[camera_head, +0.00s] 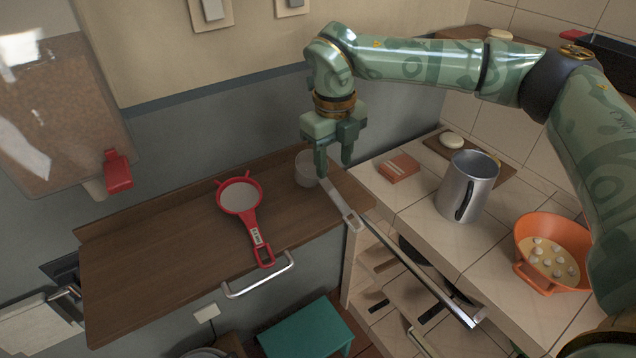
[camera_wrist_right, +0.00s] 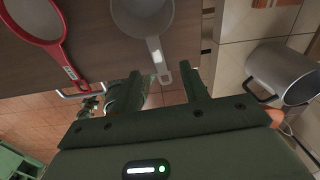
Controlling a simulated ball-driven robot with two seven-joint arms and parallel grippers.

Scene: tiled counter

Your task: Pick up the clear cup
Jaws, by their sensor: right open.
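The clear cup (camera_head: 306,170) is a pale, see-through cup with a long grey handle. It stands at the right end of the brown wooden counter, with its handle reaching toward the front right. My right gripper (camera_head: 334,166) is open and points down beside the cup, over its handle, and partly covers it in the head view. In the right wrist view, the cup (camera_wrist_right: 142,16) is at the top, and its handle end shows between the fingertips of the open gripper (camera_wrist_right: 163,84). Nothing is between the fingers that I can see as gripped. My left gripper is not in view.
A red strainer (camera_head: 240,197) lies left of the cup. The wooden counter's left part is clear.

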